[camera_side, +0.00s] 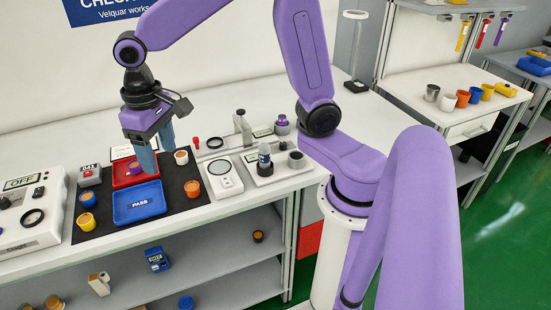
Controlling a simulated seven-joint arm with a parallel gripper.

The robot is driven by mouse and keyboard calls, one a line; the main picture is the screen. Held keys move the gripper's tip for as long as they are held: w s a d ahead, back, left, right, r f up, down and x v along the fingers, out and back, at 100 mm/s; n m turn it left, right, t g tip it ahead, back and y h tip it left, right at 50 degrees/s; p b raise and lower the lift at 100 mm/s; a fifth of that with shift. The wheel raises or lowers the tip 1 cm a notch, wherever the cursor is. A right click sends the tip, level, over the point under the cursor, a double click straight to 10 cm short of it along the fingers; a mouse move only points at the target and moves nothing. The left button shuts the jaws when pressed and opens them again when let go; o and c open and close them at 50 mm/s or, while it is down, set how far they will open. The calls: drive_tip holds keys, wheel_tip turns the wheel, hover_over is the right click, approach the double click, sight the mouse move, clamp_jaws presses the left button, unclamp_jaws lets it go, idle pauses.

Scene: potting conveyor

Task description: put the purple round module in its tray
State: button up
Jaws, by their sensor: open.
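A small purple round module (134,169) with an orange top is in or over the red tray (122,183), just left of my gripper's near finger. The blue tray (126,219), marked PASS, lies in front of the red one and looks empty. My gripper (160,159) points down over the right part of the red tray, with its two blue-grey fingers apart. I see nothing between the fingers, though the near finger hides part of the red tray. I cannot tell whether the near finger touches the module.
On the black mat (100,233) stand a blue module (87,203), a yellow module (86,223), a white module (181,159) and an orange module (192,189). A grey OFF box (35,230) is at left. A white device (225,181) and grey fixture (273,176) stand right.

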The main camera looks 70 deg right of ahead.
drive_tip(key=s+d+f+n, duration=0.1)
drive_tip(key=s+d+n, duration=0.3)
drive_tip(key=s, duration=0.7)
drive_tip(key=s+d+f+n, duration=0.1)
drive_tip(key=s+d+n, duration=0.2)
drive_tip(key=s+n, duration=0.4)
drive_tip(key=s, duration=0.3)
drive_tip(key=shift+s+d+f, duration=0.15)
drive_tip(key=shift+s+d, duration=0.2)
